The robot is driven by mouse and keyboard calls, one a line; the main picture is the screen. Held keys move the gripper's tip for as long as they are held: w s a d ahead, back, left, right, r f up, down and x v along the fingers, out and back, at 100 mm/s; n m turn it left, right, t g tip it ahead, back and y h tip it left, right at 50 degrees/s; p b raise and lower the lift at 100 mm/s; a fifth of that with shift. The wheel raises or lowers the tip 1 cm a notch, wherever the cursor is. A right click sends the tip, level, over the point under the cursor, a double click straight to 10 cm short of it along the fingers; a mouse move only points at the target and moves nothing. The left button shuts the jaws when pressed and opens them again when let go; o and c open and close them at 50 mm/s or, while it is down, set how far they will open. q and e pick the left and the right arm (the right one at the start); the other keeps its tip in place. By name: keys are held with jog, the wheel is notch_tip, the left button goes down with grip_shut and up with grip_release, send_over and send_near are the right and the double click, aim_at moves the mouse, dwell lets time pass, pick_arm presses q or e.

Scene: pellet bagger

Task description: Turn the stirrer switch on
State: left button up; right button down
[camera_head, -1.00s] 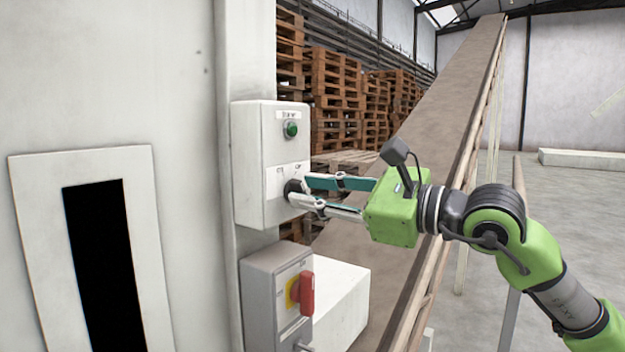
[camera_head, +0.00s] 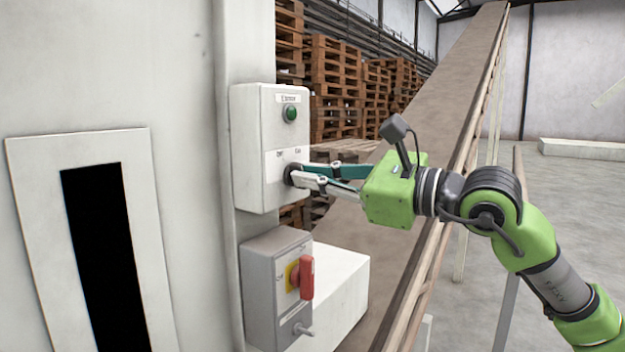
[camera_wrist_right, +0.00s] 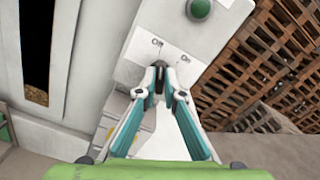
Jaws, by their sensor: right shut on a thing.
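The stirrer switch is a black knob (camera_head: 291,174) on the lower front of a white control box (camera_head: 255,150), with "Off" and "On" marks above it. A round green lamp or button (camera_head: 291,114) sits higher on the box under a small label. My right gripper (camera_head: 299,176) is shut on the knob, its fingers partly hiding it. In the right wrist view the knob (camera_wrist_right: 158,75) stands between the two fingertips (camera_wrist_right: 159,88), just below the marks. Which mark the knob points to cannot be made out. My left gripper is in none of the views.
Below the white box is a grey box (camera_head: 262,285) with a red rotary handle (camera_head: 307,278) on a yellow plate. A white block (camera_head: 345,290) juts out beside it. A sloping conveyor (camera_head: 440,130) and stacked pallets (camera_head: 335,90) stand behind. Open floor lies to the right.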

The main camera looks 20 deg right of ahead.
jog(key=shift+w+d+m+b, duration=0.1)
jog(key=shift+m+b, duration=1.05)
jog(key=shift+m, duration=1.55)
jog(key=shift+w+d+m+b, duration=0.1)
jog(key=shift+m+b, duration=1.05)
jog(key=shift+m, duration=1.55)
jog(key=shift+r, duration=0.1)
jog(key=c, duration=2.1)
grip_release()
jog(key=shift+c, duration=0.2)
